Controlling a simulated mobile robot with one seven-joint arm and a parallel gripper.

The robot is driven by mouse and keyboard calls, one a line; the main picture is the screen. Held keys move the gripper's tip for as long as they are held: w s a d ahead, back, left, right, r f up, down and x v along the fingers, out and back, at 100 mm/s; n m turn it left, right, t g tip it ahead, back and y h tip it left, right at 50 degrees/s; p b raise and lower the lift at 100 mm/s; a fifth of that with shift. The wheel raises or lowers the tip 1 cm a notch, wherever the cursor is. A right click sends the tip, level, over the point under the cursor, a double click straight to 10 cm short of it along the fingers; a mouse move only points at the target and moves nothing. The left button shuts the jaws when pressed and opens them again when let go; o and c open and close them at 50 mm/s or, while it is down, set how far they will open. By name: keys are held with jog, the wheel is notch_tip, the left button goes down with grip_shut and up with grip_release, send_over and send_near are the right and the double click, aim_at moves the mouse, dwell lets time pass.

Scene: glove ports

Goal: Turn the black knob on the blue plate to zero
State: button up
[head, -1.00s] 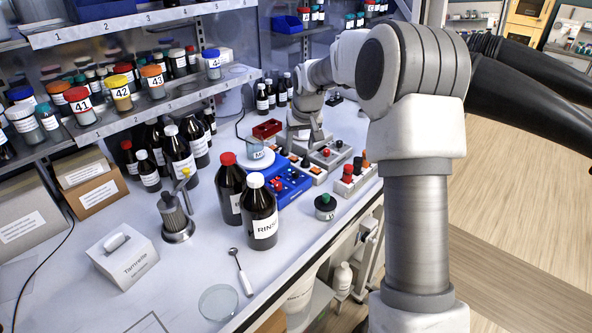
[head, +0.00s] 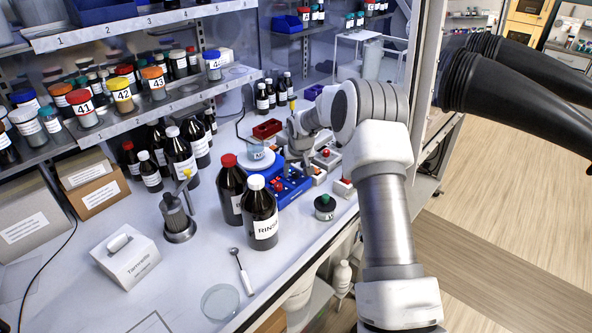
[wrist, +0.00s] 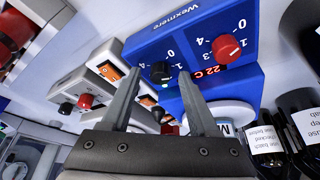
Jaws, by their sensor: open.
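The blue plate (wrist: 196,38) fills the upper middle of the wrist view, with printed numbers and an orange "22 C" display. Its black knob (wrist: 160,70) lies between the tips of my gripper (wrist: 161,78) as seen there. Whether the fingers touch the knob, and where its pointer stands, I cannot tell. A red knob (wrist: 226,48) sits beside it on the same plate. In the head view the blue plate (head: 293,195) is on the bench, with my gripper (head: 300,165) over its far part. My gripper is open and empty.
Brown bottles, one labelled RINSE (head: 262,215), stand nearby.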

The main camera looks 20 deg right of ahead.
grip_shut()
dwell(0.3)
jog(key=shift+n, duration=0.3)
jog(key=n+y+b, duration=0.1)
jog(key=n, duration=0.2)
jog(key=shift+d+f+y, duration=0.1)
jog(key=shift+d+y, duration=0.05)
jog(key=shift+y, duration=0.15)
jog(key=n+y, duration=0.1)
jog(key=n, duration=0.1)
jog(key=n+g+b, duration=0.1)
jog(key=n, duration=0.2)
jog(key=shift+w+d+n+y, duration=0.1)
jog(key=shift+n+y, duration=0.2)
jog(key=shift+y, duration=0.1)
jog(key=shift+g, duration=0.3)
grip_release()
